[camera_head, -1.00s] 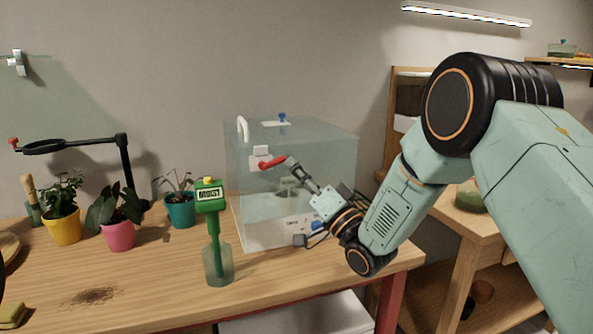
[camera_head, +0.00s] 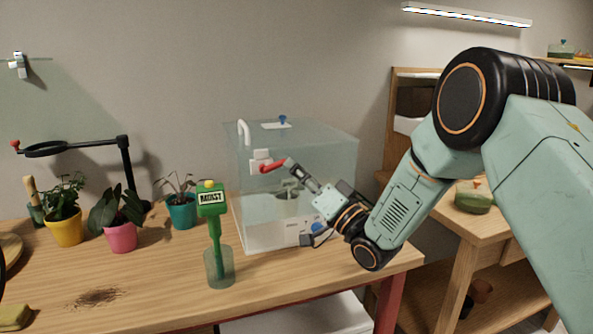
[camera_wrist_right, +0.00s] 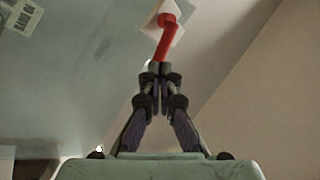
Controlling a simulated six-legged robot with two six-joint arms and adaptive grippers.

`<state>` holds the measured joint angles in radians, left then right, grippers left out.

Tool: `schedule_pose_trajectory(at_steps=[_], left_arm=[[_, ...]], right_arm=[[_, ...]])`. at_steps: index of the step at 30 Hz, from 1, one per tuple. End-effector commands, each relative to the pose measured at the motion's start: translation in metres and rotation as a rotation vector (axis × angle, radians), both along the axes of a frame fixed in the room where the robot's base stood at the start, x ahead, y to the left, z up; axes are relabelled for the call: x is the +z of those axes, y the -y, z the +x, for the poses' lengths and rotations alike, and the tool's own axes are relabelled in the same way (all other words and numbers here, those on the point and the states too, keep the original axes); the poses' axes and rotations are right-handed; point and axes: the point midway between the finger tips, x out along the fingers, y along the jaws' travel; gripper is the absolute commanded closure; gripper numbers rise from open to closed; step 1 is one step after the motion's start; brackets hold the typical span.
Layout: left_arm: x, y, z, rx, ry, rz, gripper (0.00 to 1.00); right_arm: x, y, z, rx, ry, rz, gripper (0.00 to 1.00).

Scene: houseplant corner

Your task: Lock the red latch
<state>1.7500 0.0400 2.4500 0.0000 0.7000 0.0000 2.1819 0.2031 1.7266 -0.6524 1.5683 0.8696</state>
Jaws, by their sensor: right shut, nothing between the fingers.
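The red latch (camera_head: 272,167) is a short red handle on a white mount (camera_head: 261,156) on the front of a clear box (camera_head: 300,145). It lies nearly level, its free end pointing right. My right gripper (camera_head: 289,163) is shut and empty, its fingertips at the latch's free end. In the right wrist view the latch (camera_wrist_right: 166,38) stands just beyond the closed fingertips (camera_wrist_right: 160,66); I cannot tell whether they touch. My left gripper is not in view.
A green moisture meter (camera_head: 212,200) stands in a clear cup in front of the box. Potted plants (camera_head: 120,235) stand to the left. A black ring-topped stand (camera_head: 125,165) is behind them. The table's front middle (camera_head: 160,300) is mostly clear.

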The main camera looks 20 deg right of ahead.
Motion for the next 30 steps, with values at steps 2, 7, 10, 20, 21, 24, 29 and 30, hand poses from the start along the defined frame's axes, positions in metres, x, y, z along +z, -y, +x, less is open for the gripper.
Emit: schedule_pose_trajectory(at_steps=[2, 7, 10, 20, 21, 24, 29, 30], left_arm=[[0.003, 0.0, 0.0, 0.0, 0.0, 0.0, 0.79], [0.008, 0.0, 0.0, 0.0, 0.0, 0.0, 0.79], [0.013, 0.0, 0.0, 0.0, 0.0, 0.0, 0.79], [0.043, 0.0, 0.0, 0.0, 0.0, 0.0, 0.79], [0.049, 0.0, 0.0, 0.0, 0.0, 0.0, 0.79], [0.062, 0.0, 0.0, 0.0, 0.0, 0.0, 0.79], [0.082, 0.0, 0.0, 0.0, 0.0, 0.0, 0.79], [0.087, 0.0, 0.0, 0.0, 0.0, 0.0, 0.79]], right_arm=[[0.003, 0.0, 0.0, 0.0, 0.001, -0.016, 1.0], [0.005, 0.0, 0.0, -0.001, 0.002, -0.053, 1.0], [0.008, 0.0, 0.0, -0.001, 0.004, -0.083, 1.0], [0.024, -0.004, 0.0, 0.0, 0.011, -0.291, 1.0], [0.027, -0.004, 0.0, -0.001, 0.012, -0.327, 1.0], [0.032, -0.007, 0.0, 0.001, 0.015, -0.421, 1.0], [0.039, -0.013, 0.0, 0.001, 0.022, -0.569, 1.0], [0.041, -0.014, 0.0, 0.0, 0.022, -0.605, 1.0]])
